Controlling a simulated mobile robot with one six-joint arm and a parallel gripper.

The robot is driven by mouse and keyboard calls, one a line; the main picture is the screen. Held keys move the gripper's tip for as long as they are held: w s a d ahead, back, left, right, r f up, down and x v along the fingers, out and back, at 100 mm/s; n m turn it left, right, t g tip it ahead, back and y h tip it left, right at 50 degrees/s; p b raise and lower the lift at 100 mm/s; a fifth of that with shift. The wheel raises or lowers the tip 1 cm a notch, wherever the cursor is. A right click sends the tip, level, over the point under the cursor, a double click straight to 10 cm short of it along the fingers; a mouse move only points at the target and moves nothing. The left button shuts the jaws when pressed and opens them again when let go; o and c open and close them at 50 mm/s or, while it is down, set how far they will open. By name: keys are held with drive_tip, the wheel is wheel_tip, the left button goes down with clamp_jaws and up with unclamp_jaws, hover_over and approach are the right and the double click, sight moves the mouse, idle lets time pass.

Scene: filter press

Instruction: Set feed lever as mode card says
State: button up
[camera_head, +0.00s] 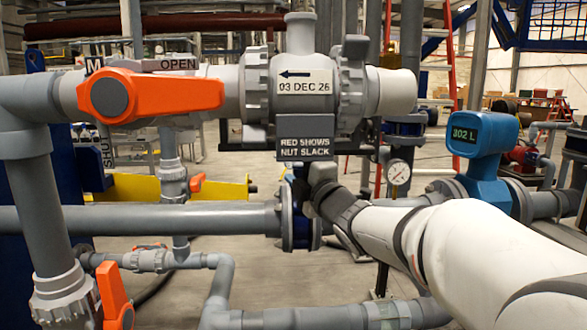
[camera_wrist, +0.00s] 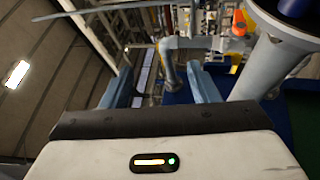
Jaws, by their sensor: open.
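A large orange lever (camera_head: 165,92) lies horizontal on the grey pipe at the upper left, its dark round hub at its left end. Plates reading "M" (camera_head: 94,65) and "OPEN" (camera_head: 178,64) sit just above it. No card naming a mode can be made out. My gripper (camera_wrist: 161,88) is open in the wrist view, with nothing between its two blue-grey fingers. In the head view my white arm comes from the lower right. Its end is near the plate "RED SHOWS NUT SLACK" (camera_head: 304,147), right of the lever and apart from it; its fingers are not clear there.
A tag "03 DEC 26" (camera_head: 305,82) with a left arrow is on the grey union. Smaller orange handles are at the lower left (camera_head: 115,298) and below the pipe (camera_head: 197,182). A blue meter (camera_head: 478,150) reads 302 L, beside a round gauge (camera_head: 398,172). Pipes crowd the left.

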drive_tip(key=b+v, duration=0.2)
drive_tip(key=v, duration=0.7)
drive_tip(key=shift+b, duration=0.4)
